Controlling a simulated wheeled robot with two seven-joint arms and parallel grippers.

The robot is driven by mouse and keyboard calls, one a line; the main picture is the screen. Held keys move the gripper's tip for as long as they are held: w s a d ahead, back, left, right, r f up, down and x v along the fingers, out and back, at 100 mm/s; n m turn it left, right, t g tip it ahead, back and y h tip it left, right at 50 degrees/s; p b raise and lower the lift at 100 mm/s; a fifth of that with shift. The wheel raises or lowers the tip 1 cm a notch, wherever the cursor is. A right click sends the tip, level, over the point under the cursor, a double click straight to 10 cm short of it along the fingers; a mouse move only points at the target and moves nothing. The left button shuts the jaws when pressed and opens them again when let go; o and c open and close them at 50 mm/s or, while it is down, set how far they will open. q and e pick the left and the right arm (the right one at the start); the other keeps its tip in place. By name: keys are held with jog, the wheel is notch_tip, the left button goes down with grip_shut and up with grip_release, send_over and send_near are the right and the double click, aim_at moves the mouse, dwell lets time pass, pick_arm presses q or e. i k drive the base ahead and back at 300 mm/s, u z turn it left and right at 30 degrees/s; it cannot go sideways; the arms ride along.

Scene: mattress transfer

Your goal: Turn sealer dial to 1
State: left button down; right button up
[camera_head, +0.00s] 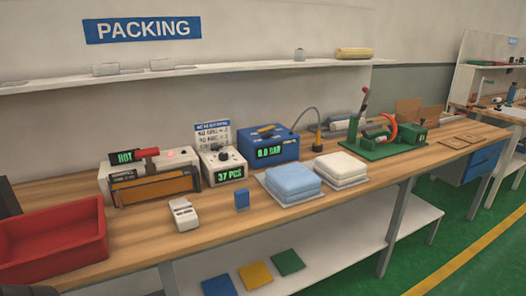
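The sealer (112,174) stands on the packing bench at the left. It has a pale body, a red-ended handle (147,152) on top and an amber-brown front panel (158,187). Its green display (125,156) reads HOT, and a small red light glows on its top. Its dial and the dial's setting are too small to make out. Neither of my grippers is in view.
A red bin (52,240) is left of the sealer. A small white device (184,214) stands in front of it. The counter (225,165) reads 37 PCS beside a blue box (271,142) reading 0.0 BAR. Wrapped blue (291,181) and white (341,166) stacks lie farther right.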

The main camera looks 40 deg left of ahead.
aim_at(224, 156)
jog(key=i, duration=2.45)
jog(key=u, duration=3)
